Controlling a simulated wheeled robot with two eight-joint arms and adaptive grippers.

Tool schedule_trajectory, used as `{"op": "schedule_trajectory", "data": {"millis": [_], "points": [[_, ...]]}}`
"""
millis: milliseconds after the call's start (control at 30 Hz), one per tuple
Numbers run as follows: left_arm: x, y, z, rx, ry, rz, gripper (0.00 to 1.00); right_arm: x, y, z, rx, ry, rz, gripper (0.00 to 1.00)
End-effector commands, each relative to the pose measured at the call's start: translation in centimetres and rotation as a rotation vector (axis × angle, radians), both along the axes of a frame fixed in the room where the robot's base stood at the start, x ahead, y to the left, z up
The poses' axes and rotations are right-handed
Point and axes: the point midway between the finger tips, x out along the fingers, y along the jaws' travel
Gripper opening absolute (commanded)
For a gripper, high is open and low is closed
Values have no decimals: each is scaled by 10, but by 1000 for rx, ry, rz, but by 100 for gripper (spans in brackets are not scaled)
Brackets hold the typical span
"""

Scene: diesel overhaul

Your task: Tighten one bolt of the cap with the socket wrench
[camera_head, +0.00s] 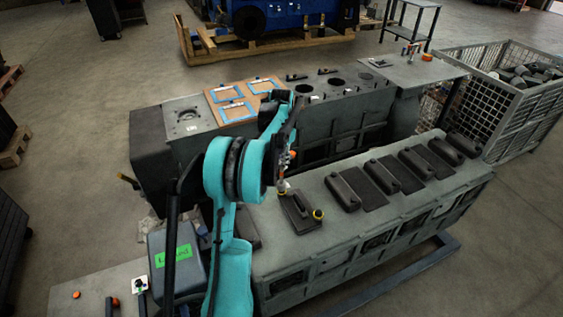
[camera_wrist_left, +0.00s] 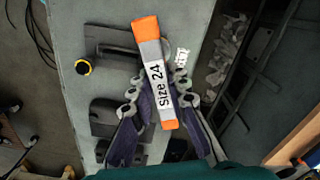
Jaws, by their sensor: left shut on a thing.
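My left gripper (camera_head: 284,160) is over the near engine block, its fingers partly hidden by the teal arm. In the left wrist view, the gripper (camera_wrist_left: 156,92) is shut on the socket wrench (camera_wrist_left: 152,48), which has orange ends, a grey middle and a "Size 24" label. The wrench shows only as a small orange bit in the head view. Below it is the dark cap (camera_head: 298,208), also in the wrist view (camera_wrist_left: 108,40). One yellow-ringed bolt (camera_head: 318,214) stands clear at its near end, also in the wrist view (camera_wrist_left: 83,67). Another yellow-ringed spot (camera_head: 282,190) lies under the gripper. Socket contact cannot be told.
More dark caps (camera_head: 382,176) line the near block's top (camera_head: 330,176) to the right. A second block behind carries a wooden board (camera_head: 240,112) with blue-edged frames. A wire-mesh crate (camera_head: 520,112) stands at the right. My right gripper is out of view.

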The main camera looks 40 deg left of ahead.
Motion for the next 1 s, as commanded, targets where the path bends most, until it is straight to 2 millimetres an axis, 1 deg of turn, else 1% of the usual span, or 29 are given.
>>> {"op": "schedule_trajectory", "data": {"millis": [1000], "points": [[1, 0, 0, 0, 1, 1067, 0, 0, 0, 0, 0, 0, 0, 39]]}}
